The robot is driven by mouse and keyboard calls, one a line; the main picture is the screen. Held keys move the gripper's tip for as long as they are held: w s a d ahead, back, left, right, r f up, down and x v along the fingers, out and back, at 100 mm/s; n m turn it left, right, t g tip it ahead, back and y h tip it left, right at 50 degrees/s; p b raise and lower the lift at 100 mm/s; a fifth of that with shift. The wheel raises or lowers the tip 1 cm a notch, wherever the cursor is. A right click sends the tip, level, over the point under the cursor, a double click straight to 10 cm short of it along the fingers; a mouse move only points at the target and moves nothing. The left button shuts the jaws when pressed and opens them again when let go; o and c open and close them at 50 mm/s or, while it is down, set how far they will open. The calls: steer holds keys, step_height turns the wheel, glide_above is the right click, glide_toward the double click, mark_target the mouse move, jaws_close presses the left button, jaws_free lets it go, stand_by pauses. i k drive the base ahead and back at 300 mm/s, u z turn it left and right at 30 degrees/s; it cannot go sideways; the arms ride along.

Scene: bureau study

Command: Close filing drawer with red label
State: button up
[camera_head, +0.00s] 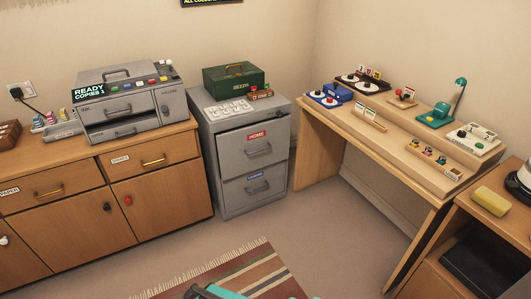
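The grey filing cabinet (207,150) stands between the wooden sideboard and the desk. Its upper drawer (235,150) has a red label (257,135) and a grey handle. The lower drawer (237,195) has a blue label (255,176) and a similar handle. A teal and dark part, probably of my arm, shows at the bottom edge, well apart from the cabinet. My gripper's fingers are not in view.
A green box (233,78) and a white tray of small items (226,108) sit on the cabinet. A striped rug (225,275) lies on the floor before it. The sideboard (160,200) is at left, the desk (318,117) at right. Floor before the cabinet is clear.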

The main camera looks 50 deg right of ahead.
mark_target(241, 150)
steer(key=u, duration=0.05)
steer(key=i, duration=1)
steer(key=z, duration=0.05)
